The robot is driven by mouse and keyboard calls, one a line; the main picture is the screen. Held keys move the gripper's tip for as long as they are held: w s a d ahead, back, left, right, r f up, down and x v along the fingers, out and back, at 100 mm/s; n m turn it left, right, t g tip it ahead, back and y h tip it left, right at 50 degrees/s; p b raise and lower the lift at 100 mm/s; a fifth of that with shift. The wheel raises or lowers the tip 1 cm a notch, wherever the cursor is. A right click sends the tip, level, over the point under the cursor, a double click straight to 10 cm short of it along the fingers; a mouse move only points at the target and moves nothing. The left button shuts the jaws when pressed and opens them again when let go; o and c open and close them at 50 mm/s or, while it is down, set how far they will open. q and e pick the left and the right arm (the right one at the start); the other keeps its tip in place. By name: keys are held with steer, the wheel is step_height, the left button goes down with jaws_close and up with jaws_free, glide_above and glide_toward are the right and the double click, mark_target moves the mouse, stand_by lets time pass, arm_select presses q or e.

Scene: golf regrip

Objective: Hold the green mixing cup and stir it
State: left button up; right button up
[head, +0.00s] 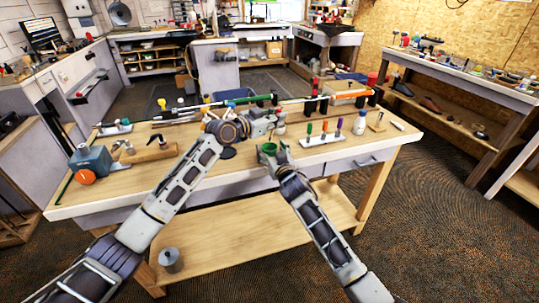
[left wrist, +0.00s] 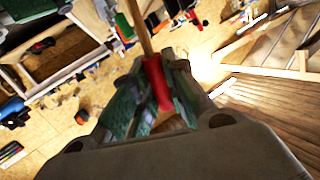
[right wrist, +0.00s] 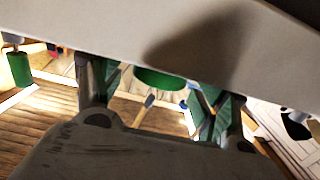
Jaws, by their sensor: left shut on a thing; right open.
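The green mixing cup (head: 268,148) is at the table's front edge, by the fingers of my right gripper (head: 274,158). In the right wrist view the green cup (right wrist: 160,79) shows between the two spread fingers of my right gripper (right wrist: 158,100); the fingers stand apart, and I cannot tell whether either touches it. My left gripper (head: 268,122) is above and behind the cup. In the left wrist view my left gripper (left wrist: 158,90) is shut on a red-handled stick (left wrist: 157,84) with a wooden shaft. The cup's inside is too small to read.
The wooden workbench (head: 110,202) holds a long club (head: 235,102) across its back, a white rack of coloured tools (head: 320,138) at right, and a grey-blue device with an orange knob (head: 88,163) at left. The front left strip of the bench is mostly clear.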

steer(key=shift+s, duration=0.2)
steer(key=v, duration=1.1)
steer(key=shift+s+d, duration=0.15)
steer(key=shift+s, duration=0.15)
stand_by(0.4)
stand_by(0.3)
